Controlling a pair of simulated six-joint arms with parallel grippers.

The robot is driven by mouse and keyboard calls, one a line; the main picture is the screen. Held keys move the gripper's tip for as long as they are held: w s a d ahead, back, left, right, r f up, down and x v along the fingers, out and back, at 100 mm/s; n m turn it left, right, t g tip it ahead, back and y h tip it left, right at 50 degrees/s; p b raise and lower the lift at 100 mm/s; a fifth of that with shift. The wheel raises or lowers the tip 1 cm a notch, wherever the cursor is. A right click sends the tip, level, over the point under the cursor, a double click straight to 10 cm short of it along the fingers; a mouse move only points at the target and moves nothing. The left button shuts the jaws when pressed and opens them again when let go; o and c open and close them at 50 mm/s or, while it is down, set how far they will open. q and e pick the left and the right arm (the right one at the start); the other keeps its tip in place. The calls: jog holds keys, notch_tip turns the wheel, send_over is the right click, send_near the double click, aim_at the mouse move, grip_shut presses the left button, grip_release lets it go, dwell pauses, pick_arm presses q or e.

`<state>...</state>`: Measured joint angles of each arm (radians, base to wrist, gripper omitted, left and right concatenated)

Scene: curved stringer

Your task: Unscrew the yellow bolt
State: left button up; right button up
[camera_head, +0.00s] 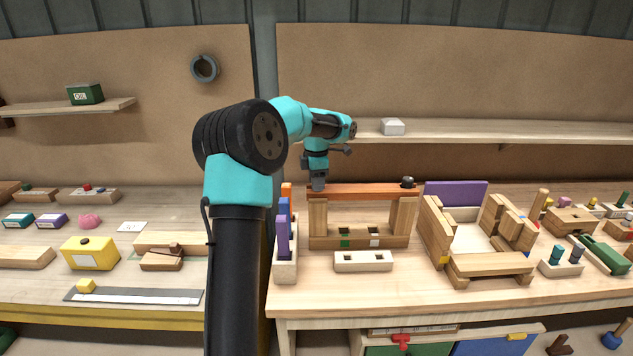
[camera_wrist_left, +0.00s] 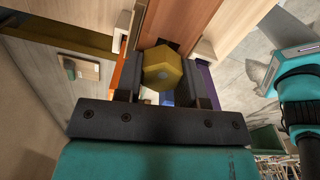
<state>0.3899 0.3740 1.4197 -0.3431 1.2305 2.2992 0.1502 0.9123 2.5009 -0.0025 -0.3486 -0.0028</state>
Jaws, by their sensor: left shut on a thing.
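My left gripper (camera_head: 318,184) points down at the left end of an orange-brown beam (camera_head: 362,190), which lies across two wooden uprights. In the left wrist view, the yellow bolt (camera_wrist_left: 163,72) has a six-sided head and sits between my two fingers. The left gripper is shut on it. In the head view the gripper hides the bolt. Whether the bolt's shank is still in the wood cannot be told. A black knob-like bolt (camera_head: 408,182) stands on the beam's right end. My right gripper is not in view.
A wooden holder (camera_head: 286,264) with coloured slats stands left of the frame. A pale block with holes (camera_head: 363,261) lies in front, and a larger wooden assembly (camera_head: 490,265) stands to the right. The front of the table is mostly clear. A shelf (camera_head: 460,131) runs behind.

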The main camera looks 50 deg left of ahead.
pick_arm(q)
jog(key=n, duration=0.3)
jog(key=shift+r+n, duration=0.15)
jog(key=shift+n, duration=0.25)
jog(key=shift+d+n, duration=0.1)
jog(key=shift+n, duration=1)
jog(key=shift+r+n, duration=0.1)
jog(key=shift+n, duration=0.8)
jog(key=o, duration=1.1)
jog(key=shift+c, duration=0.2)
jog(key=m, duration=0.6)
